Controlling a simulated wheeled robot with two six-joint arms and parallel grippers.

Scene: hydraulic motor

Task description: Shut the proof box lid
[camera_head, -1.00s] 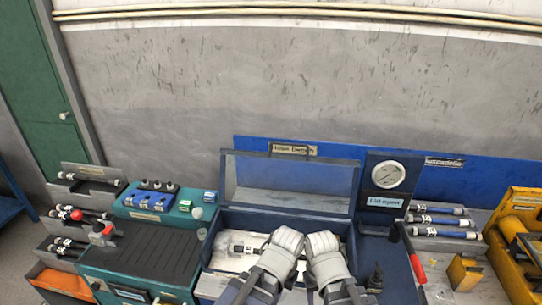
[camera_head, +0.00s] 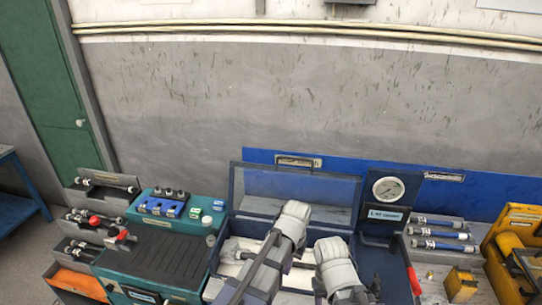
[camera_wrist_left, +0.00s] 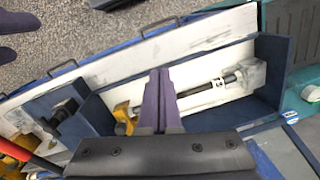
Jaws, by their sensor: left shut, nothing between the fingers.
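The proof box (camera_head: 218,262) is a blue box with a pale interior. Its framed, see-through lid (camera_head: 295,187) stands raised at the back. My left gripper (camera_head: 291,220) is over the box, in front of the lid; in the left wrist view its dark fingers (camera_wrist_left: 160,75) are together and empty. A hose with metal fittings (camera_wrist_left: 205,90) lies inside the box beneath them. My right gripper (camera_head: 335,262) is lower and to the right over the box, its tips hidden in the head view. In the left wrist view, two parted dark fingers (camera_wrist_left: 32,20) show at the upper left.
A gauge panel (camera_head: 388,195) stands right of the lid. A teal case (camera_head: 160,260) and hose racks (camera_head: 85,215) are at left. Hoses (camera_head: 440,233) and a yellow machine (camera_head: 515,240) are at right. A red-handled tool (camera_head: 413,280) lies near the box.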

